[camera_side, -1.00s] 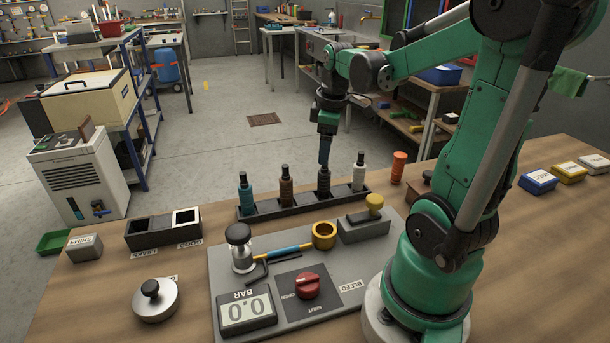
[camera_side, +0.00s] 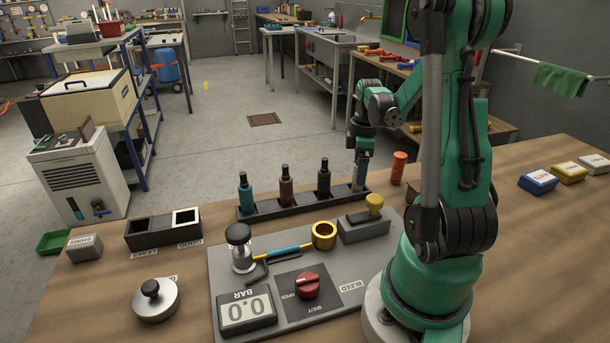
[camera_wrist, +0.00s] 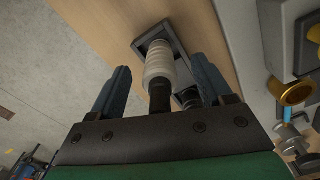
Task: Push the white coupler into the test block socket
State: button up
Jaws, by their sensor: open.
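The white coupler (camera_wrist: 158,66) stands upright in the right end slot of the dark rack (camera_side: 295,206), its black tip toward me in the wrist view. My gripper (camera_side: 360,176) is directly over it, pointing down. In the wrist view my gripper (camera_wrist: 162,75) is open, with one blue finger on each side of the coupler and gaps visible. In the side view the fingers hide most of the coupler. A gold ring-shaped socket (camera_side: 324,236) stands on the grey test plate (camera_side: 222,274), in front of the rack; it also shows at the right of the wrist view (camera_wrist: 291,91).
Blue (camera_side: 245,196), brown (camera_side: 286,188) and black (camera_side: 323,184) couplers stand in the rack to the left. An orange cylinder (camera_side: 398,167) stands close on the right. The gauge reads 0.0.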

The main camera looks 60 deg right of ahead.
jog(key=shift+c, duration=0.2)
grip_shut()
